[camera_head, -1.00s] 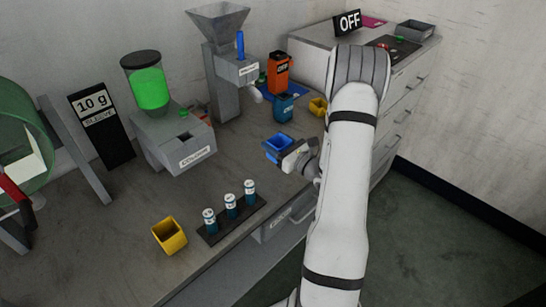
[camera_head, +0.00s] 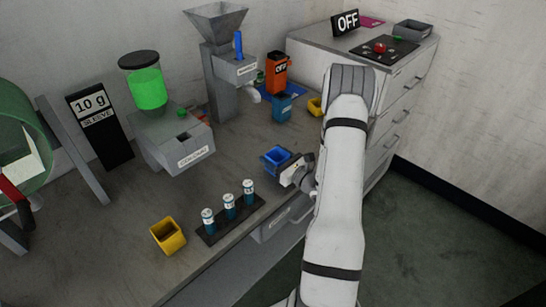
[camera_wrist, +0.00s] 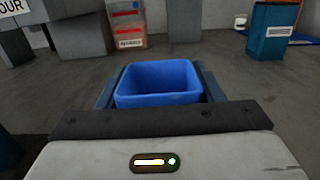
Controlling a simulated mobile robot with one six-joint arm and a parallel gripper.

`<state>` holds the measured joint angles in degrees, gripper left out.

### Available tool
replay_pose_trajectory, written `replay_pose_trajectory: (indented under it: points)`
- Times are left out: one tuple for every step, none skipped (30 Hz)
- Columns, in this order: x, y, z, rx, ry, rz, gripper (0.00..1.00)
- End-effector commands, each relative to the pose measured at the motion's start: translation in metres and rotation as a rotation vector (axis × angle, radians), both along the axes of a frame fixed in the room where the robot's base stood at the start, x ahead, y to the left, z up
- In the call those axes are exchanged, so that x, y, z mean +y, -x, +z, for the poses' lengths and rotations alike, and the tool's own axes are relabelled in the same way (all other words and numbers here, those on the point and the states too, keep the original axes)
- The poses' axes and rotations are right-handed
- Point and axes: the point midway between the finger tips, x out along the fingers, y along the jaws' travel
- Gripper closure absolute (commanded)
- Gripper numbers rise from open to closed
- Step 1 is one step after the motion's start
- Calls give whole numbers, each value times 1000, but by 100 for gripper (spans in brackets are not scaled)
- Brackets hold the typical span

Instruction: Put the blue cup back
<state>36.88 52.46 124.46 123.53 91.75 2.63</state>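The blue cup (camera_head: 276,159) is an open, square-topped container, upright above or on the worktop, to the right of the vial rack. In the wrist view the blue cup (camera_wrist: 158,84) sits between the two fingers of my gripper (camera_wrist: 160,92). The fingers lie against its left and right sides, and my gripper looks shut on it. In the head view my gripper (camera_head: 287,170) reaches it from the right. The cup's underside is hidden, so I cannot tell whether it touches the worktop.
A black rack (camera_head: 232,219) with three vials and a yellow cup (camera_head: 168,235) stand near the front edge. Another yellow cup (camera_head: 315,106), a blue container (camera_head: 282,107) and an orange one (camera_head: 276,72) stand behind. A green-filled dispenser (camera_head: 148,88) is at left. The worktop between is clear.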

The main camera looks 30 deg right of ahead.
Motion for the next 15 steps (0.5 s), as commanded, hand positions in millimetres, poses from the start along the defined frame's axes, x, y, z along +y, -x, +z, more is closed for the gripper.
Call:
replay_pose_trajectory:
  points:
    - [0, 0, 1, 0, 0, 0, 36]
    - [0, 0, 1, 0, 0, 0, 33]
    - [0, 0, 1, 0, 0, 0, 30]
    - [0, 0, 1, 0, 0, 0, 27]
    - [0, 0, 1, 0, 0, 1, 25]
    - [0, 0, 1, 0, 0, 1, 23]
    - [0, 0, 1, 0, 0, 1, 23]
    - [0, 0, 1, 0, 0, 1, 23]
    - [0, 0, 1, 0, 0, 1, 23]
    - [0, 0, 1, 0, 0, 1, 23]
    - [1, 0, 1, 0, 0, 1, 23]
    - [1, 0, 1, 0, 0, 1, 23]
    - [1, 0, 1, 0, 0, 1, 23]
    - [1, 0, 2, 0, 0, 1, 23]
    - [1, 0, 5, 0, 0, 1, 23]
